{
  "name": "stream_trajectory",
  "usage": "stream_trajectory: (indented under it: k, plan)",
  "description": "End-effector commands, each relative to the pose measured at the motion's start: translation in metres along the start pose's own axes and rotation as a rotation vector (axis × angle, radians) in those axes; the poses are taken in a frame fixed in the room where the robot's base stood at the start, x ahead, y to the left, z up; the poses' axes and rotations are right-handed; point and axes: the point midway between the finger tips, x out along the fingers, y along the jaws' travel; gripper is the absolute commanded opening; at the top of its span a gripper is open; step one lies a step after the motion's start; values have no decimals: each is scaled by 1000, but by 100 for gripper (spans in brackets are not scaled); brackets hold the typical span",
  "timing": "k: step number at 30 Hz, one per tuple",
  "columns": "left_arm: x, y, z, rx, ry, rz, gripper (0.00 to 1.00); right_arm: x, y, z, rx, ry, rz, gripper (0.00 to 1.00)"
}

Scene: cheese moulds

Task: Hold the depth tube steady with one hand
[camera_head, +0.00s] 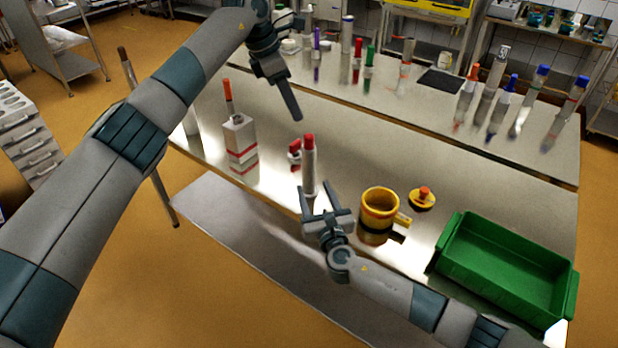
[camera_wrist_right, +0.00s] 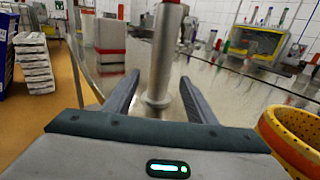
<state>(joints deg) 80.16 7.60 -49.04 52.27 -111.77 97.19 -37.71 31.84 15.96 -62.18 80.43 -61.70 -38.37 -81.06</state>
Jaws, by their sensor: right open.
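A slim silver tube with a red cap (camera_head: 309,168), which I take for the depth tube, stands upright on the steel table. My right gripper (camera_head: 325,192) is open close in front of its foot. In the right wrist view the tube (camera_wrist_right: 165,55) rises between the two spread fingers (camera_wrist_right: 155,98), and I see no finger touching it. Its top is cut off there. My left gripper (camera_head: 290,98) is above the table, up and left of the tube, seen edge-on, with no object visible in it.
A yellow mould (camera_head: 380,203) stands right of my right gripper, with a small yellow lid (camera_head: 423,197) beyond it. A green crate (camera_head: 505,270) is at the right. A white-and-red box (camera_head: 240,148) stands left of the tube. Several capped tubes line the rear table.

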Motion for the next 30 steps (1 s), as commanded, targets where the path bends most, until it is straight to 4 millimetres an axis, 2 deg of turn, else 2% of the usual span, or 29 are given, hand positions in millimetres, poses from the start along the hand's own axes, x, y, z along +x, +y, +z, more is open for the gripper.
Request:
stream_trajectory:
  k: [6, 12, 18, 27, 28, 30]
  plan:
    - [0, 0, 0, 0, 0, 0, 31, 34, 0, 1, -1, -1, -1, 52]
    - [0, 0, 0, 0, 0, 0, 31, 54, 0, 0, -1, -1, 0, 52]
    - [0, 0, 0, 0, 0, 0, 31, 62, 0, 0, 0, 0, -1, 52]
    - [0, 0, 0, 0, 0, 0, 31, 63, 0, 0, 0, 0, 0, 52]
    - [0, 0, 0, 0, 0, 0, 31, 63, 0, 0, 1, 0, 0, 47]
    - [0, 0, 0, 0, 0, 0, 31, 63, 0, 0, 0, 0, 0, 30]
